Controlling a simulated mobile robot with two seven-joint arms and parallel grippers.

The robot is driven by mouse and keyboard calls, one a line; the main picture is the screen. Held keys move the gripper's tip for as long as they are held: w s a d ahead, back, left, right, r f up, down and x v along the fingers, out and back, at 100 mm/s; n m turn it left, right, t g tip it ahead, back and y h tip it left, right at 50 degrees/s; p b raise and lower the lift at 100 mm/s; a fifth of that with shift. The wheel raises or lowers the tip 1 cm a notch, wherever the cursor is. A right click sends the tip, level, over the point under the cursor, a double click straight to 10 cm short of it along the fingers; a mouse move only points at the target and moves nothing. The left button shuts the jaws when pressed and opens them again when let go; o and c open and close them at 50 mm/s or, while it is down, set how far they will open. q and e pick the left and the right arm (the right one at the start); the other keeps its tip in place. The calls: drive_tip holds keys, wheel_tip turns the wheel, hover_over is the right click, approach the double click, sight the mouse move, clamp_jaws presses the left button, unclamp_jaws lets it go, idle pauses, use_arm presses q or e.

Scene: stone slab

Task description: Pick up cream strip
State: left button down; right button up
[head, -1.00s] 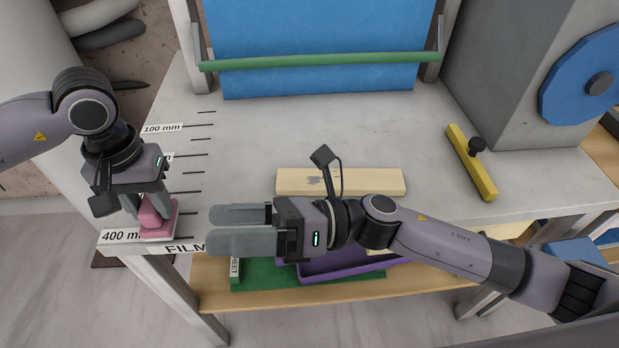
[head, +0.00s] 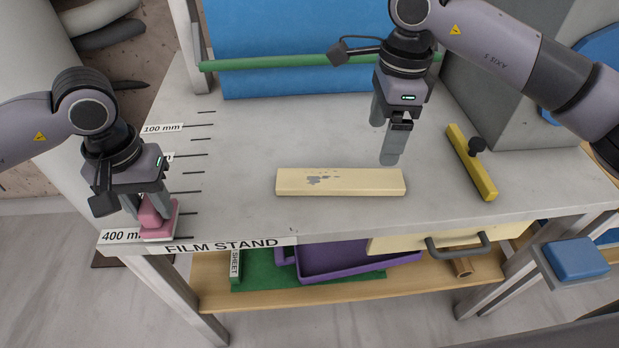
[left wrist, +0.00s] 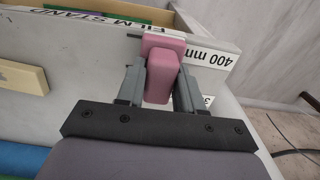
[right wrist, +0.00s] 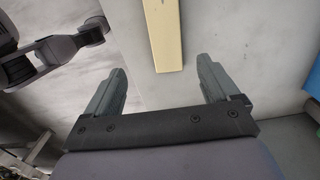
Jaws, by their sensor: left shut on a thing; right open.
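The cream strip (head: 340,184) lies flat on the stone slab (head: 250,140), with grey smudges on its top. It also shows in the right wrist view (right wrist: 165,35) and at the edge of the left wrist view (left wrist: 22,77). My right gripper (head: 385,140) is open and empty, pointing down above the slab behind the strip's right end. In the right wrist view the strip's end lies ahead of the gap between the fingers. My left gripper (head: 152,207) is shut on a pink block (left wrist: 162,75) at the slab's front left corner, near the 400 mm label.
A yellow bar with a black knob (head: 470,162) lies right of the strip. A green rod (head: 290,62) crosses the blue sheet (head: 310,30) at the back. A purple tray (head: 350,262) sits on the shelf below. The slab's middle left is clear.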

drive_tip(key=d, duration=0.1)
hover_over(376, 178)
drive_tip(key=shift+h, duration=0.3)
drive_tip(key=f, duration=0.5)
drive_tip(key=shift+d+f, duration=0.25)
drive_tip(key=shift+a+f, duration=0.15)
drive_tip(key=shift+f, duration=1.3)
drive_tip(key=shift+a+f, duration=0.1)
drive_tip(key=shift+f, duration=1.35)
drive_tip(key=shift+r, duration=0.1)
drive_tip(key=c, duration=1.5)
wheel_tip(376, 178, up, 9)
drive_tip(key=shift+f, duration=2.95)
drive_tip(key=shift+f, duration=0.7)
